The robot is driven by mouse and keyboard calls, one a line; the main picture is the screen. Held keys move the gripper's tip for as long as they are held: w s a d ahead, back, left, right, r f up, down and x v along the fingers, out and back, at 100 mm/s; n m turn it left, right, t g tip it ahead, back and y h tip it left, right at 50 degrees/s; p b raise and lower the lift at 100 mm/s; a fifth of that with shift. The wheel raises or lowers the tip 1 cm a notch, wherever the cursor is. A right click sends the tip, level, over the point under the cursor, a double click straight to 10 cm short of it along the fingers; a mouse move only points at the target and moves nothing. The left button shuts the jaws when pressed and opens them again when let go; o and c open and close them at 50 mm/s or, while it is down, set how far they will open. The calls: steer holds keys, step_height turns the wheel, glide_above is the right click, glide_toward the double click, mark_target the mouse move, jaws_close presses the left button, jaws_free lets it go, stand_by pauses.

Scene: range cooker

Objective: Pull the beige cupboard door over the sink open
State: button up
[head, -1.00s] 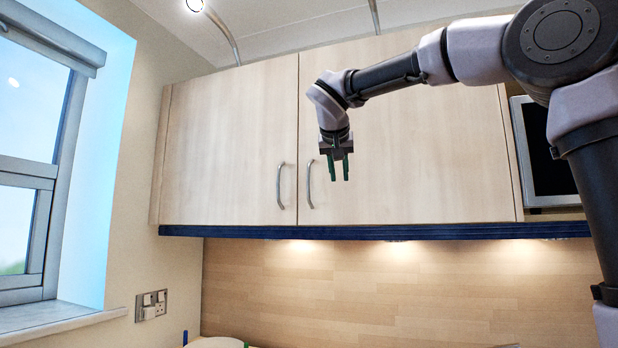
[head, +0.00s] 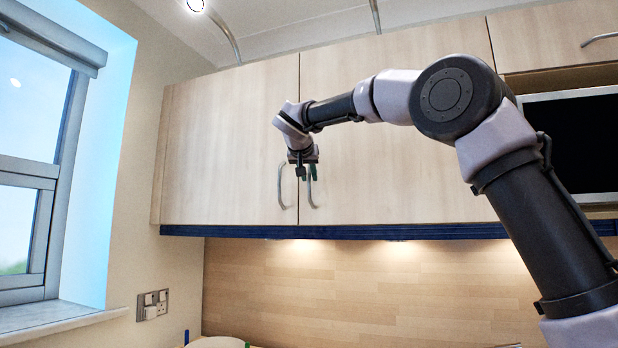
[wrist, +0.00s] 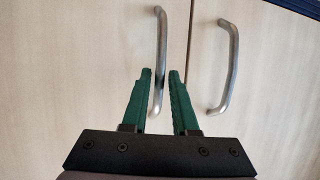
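Two beige cupboard doors hang side by side, the left door (head: 225,130) and the right door (head: 400,180). Both look shut. Each has a curved metal handle beside the middle seam: the left handle (head: 281,188) and the right handle (head: 311,190). My gripper (head: 307,177) points down in front of the right handle, hiding its upper part. In the wrist view, my green fingers (wrist: 160,72) are apart, and the right door's handle (wrist: 161,35) shows between them. I cannot tell whether they touch it. The left door's handle (wrist: 229,60) is to the side. No sink basin is clearly visible.
A dark blue trim (head: 350,232) runs under the doors. A window (head: 35,170) is at the left, with a wall socket (head: 152,304) nearby. A dark-screened appliance (head: 580,140) sits at the right, partly behind my arm.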

steer(key=shift+w+f, duration=0.15)
steer(key=shift+w, duration=0.2)
jaws_close()
stand_by(1.2)
